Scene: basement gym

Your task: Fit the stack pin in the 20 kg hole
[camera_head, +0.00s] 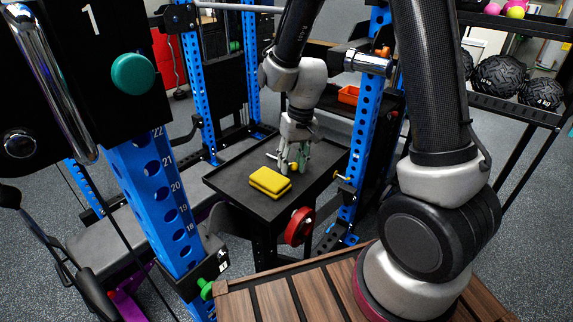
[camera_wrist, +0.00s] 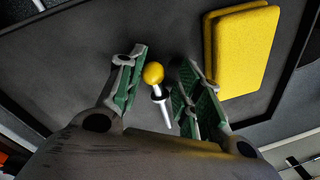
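The stack pin shows in the wrist view as a yellow ball knob (camera_wrist: 153,73) on a silver shaft, on or just above the dark tray table (camera_head: 235,185). My gripper (camera_wrist: 163,88) is open, with its green-padded fingers on either side of the pin and a visible gap to the knob. In the head view my gripper (camera_head: 293,155) is low over the tray table, and the pin is mostly hidden by the fingers. The blue upright (camera_head: 165,190) at left has holes numbered around 18 to 22. I cannot make out any hole marked 20 kg.
A yellow block or sponge pair (camera_head: 270,181) lies on the tray table beside my gripper. A wooden slatted surface (camera_head: 290,300) is in front. Blue rack posts (camera_head: 362,140) stand close around the table. An orange bin (camera_head: 349,95) is behind.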

